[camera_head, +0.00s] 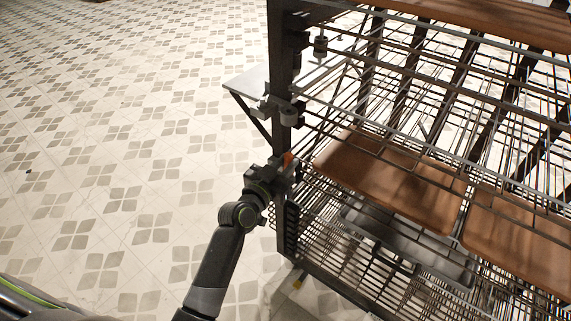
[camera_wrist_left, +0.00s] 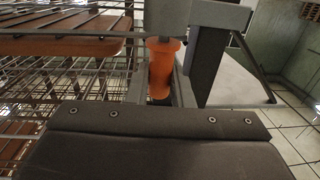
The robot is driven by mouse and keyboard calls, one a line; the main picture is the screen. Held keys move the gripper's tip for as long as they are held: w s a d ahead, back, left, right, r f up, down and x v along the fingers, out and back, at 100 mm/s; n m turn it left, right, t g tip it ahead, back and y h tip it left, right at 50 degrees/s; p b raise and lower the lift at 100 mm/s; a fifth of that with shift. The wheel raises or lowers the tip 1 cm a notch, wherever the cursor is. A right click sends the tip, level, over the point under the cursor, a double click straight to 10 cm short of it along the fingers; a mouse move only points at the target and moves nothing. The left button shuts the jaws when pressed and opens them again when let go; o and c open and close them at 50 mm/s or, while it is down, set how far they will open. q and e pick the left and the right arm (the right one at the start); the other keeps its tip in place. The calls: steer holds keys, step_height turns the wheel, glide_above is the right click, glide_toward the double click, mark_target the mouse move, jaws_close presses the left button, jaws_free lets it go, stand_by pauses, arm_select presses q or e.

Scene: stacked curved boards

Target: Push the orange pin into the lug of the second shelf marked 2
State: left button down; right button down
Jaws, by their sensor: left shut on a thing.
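The orange pin (camera_wrist_left: 162,68) stands upright between the fingers of my left gripper (camera_wrist_left: 160,88) in the left wrist view. The gripper is shut on it. The pin's upper end meets the underside of a grey lug (camera_wrist_left: 166,18); I cannot tell how far it enters. In the head view the orange of the pin (camera_head: 287,158) shows at my left gripper (camera_head: 284,168), beside the dark rack post (camera_head: 285,70). A grey lug (camera_head: 289,115) sits on the post just above. No number mark can be read. My right gripper is not in view.
The wire rack holds brown curved boards (camera_head: 390,180) on its shelves to the right of the gripper. A small grey side plate (camera_head: 250,84) juts out left of the post. Patterned floor (camera_head: 110,150) lies open to the left.

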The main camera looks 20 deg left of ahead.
arm_select(q)
steer(key=shift+f+b, duration=0.35)
steer(key=shift+f, duration=0.05)
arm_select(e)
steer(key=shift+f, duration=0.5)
arm_select(q)
steer(key=c, duration=1.2)
jaws_free()
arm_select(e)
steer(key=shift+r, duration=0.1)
arm_select(q)
steer(key=shift+b+v, duration=1.15)
steer(key=shift+v, duration=7.6)
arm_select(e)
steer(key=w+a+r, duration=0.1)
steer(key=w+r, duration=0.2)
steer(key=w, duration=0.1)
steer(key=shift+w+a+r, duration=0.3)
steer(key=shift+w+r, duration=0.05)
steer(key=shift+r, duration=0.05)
